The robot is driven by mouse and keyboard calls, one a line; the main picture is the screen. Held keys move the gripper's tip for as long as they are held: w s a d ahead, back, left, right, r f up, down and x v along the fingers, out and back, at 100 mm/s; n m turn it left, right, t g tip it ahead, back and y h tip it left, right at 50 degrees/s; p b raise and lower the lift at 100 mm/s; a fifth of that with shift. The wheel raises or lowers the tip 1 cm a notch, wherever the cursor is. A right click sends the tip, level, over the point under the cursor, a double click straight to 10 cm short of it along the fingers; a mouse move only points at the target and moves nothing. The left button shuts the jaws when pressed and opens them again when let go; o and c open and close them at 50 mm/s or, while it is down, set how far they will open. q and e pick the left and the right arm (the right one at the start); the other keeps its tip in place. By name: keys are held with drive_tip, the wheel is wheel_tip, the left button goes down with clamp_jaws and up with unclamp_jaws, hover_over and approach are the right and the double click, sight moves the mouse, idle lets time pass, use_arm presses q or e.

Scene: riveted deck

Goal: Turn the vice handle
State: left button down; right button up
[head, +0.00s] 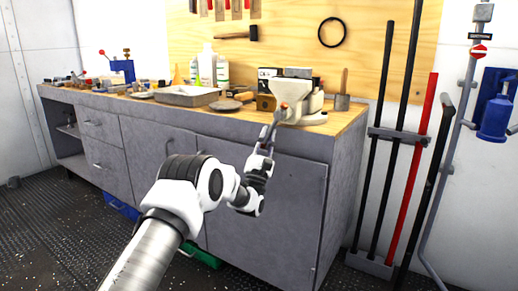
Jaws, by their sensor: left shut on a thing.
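A cream-coloured vice (305,108) sits at the right front of the workbench. Its thin handle (283,107) ends in an orange-red knob and hangs at the front edge of the bench. My left gripper (268,136) reaches up to the vice from below and is shut on the handle. The gripper's fingers hide the lower part of the handle. My right gripper is not in the view.
The wooden benchtop (350,108) carries white bottles (207,65), a grey tray (187,95) and a blue tool (123,68) at the left. Long bars stand in a rack (398,134) to the right. Deck floor lies open at the left.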

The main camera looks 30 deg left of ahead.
use_arm(q)
drive_tip(key=shift+d+f+n+g+y+b, duration=0.1)
drive_tip(key=shift+d+n+g+y+b, duration=0.2)
drive_tip(key=shift+d+n+g+y, duration=0.9)
drive_tip(key=shift+d+f+n+g+y+b, duration=0.1)
drive_tip(key=shift+n+g+y+b, duration=0.35)
drive_tip(key=shift+n+y, duration=1.7)
drive_tip(key=shift+d+n+g+y+b, duration=0.2)
drive_tip(key=shift+d+n+g+y, duration=0.65)
drive_tip(key=shift+n, duration=1.4)
drive_tip(key=shift+a+g+y, duration=0.2)
drive_tip(key=shift+g+y, duration=0.1)
drive_tip(key=c, duration=1.4)
unclamp_jaws()
drive_tip(key=shift+c, duration=0.2)
drive_tip(key=shift+o, duration=1.4)
drive_tip(key=shift+w+d+f, duration=0.1)
drive_tip(key=shift+w+d, duration=0.15)
drive_tip(key=shift+a, duration=0.1)
drive_tip(key=shift+s+f, duration=0.1)
